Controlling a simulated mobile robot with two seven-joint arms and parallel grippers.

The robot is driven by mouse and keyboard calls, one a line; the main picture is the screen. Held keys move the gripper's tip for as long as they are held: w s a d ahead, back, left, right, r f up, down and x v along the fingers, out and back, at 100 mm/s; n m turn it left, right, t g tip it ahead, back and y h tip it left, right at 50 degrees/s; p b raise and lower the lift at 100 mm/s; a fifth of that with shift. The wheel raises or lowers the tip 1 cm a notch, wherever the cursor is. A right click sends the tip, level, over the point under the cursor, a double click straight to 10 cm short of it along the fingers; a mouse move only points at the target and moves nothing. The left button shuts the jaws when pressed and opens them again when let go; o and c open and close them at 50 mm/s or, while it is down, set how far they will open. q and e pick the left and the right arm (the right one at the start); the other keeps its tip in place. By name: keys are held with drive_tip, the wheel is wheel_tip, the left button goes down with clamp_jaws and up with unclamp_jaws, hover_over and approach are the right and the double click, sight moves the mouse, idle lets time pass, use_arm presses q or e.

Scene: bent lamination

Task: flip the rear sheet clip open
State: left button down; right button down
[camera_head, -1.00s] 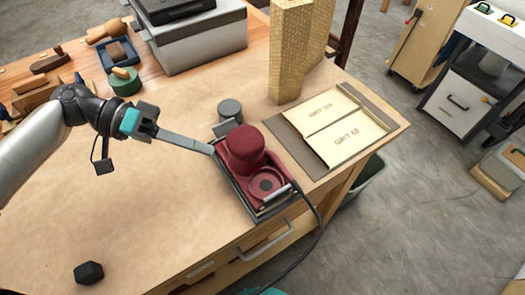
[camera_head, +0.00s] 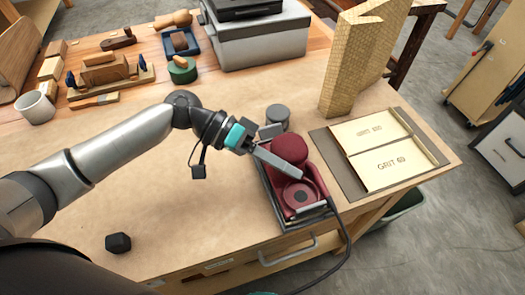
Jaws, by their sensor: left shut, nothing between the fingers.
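A dark red sander (camera_head: 289,150) with a round knob and a recessed disc lies on the bench near its front edge, a dark cord running from its front. The rear sheet clip seems to be the small grey metal piece (camera_head: 271,131) at the sander's back end, partly hidden by my gripper. A pale metal bar (camera_head: 309,210) crosses the sander's front end. My left gripper (camera_head: 303,176) is shut and empty. Its long fingers reach over the sander, their tips appearing between knob and disc; I cannot tell whether they touch.
A grey cylinder (camera_head: 277,116) stands just behind the sander. A black knob (camera_head: 118,242) lies at the left front. The bench's left middle is clear.

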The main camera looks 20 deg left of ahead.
sight(317, 204)
use_arm(q)
drive_tip(key=shift+s+d+f, duration=1.3)
drive_tip(key=shift+s+d, duration=0.1)
drive_tip(key=shift+d, duration=0.05)
drive_tip(key=shift+s+d+r+p, duration=0.1)
drive_tip(key=shift+r+p, duration=0.05)
drive_tip(key=shift+p, duration=0.6)
drive_tip(key=shift+m+t+y, duration=0.3)
